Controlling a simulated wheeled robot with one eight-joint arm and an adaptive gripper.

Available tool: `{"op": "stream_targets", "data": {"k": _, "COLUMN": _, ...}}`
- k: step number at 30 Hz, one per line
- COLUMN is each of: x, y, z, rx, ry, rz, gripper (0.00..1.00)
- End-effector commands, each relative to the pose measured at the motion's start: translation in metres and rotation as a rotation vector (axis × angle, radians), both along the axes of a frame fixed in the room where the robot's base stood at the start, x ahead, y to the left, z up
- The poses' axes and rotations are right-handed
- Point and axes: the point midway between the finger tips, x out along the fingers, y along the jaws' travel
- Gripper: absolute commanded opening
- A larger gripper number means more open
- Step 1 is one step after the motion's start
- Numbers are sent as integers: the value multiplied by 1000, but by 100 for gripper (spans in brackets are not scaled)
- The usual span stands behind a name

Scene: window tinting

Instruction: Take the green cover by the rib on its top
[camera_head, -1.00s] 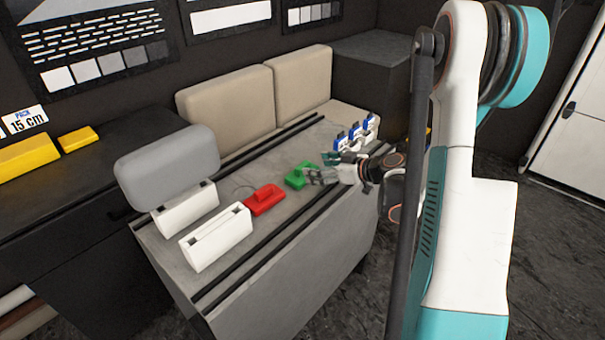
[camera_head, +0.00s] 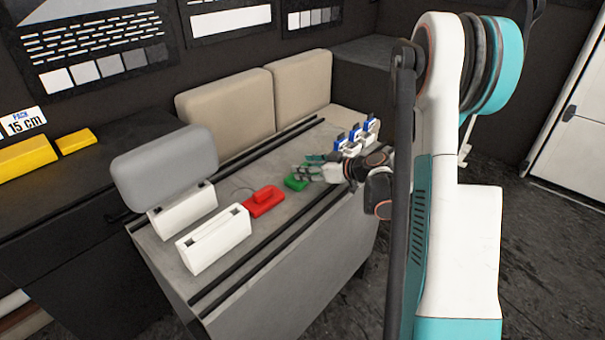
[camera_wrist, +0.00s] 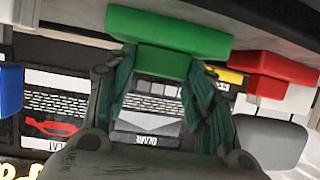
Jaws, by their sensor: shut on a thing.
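The green cover (camera_head: 294,184) is on the grey bench top, to the right of the red cover, with its top partly hidden by the fingers. In the wrist view the green cover (camera_wrist: 168,33) shows as a wide slab, with its narrower rib (camera_wrist: 163,62) pointing toward my gripper. My gripper (camera_wrist: 165,74) has its two dark green fingers on either side of the rib and is shut on it. In the head view my gripper (camera_head: 306,172) reaches the cover from the right. I cannot tell whether the cover touches the bench.
The red cover (camera_head: 263,201) lies to the left, beside two white slotted boxes (camera_head: 215,238) and a grey rounded block (camera_head: 165,167). Several blue-and-white pieces (camera_head: 355,136) stand just behind my wrist. Black rails (camera_head: 262,262) run along the bench; its front strip is clear.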

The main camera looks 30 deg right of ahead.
Motion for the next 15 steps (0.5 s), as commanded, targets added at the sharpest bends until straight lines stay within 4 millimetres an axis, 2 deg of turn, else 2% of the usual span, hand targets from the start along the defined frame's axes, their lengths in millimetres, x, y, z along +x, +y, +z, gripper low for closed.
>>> {"op": "stream_targets", "data": {"k": 8, "x": 0, "y": 0, "z": 4, "rx": 0, "ry": 0, "rz": 0, "gripper": 25}}
{"op": "stream_targets", "data": {"k": 11, "x": 0, "y": 0, "z": 11, "rx": 0, "ry": 0, "rz": 0, "gripper": 25}}
{"op": "stream_targets", "data": {"k": 15, "x": 0, "y": 0, "z": 32, "rx": 0, "ry": 0, "rz": 0, "gripper": 25}}
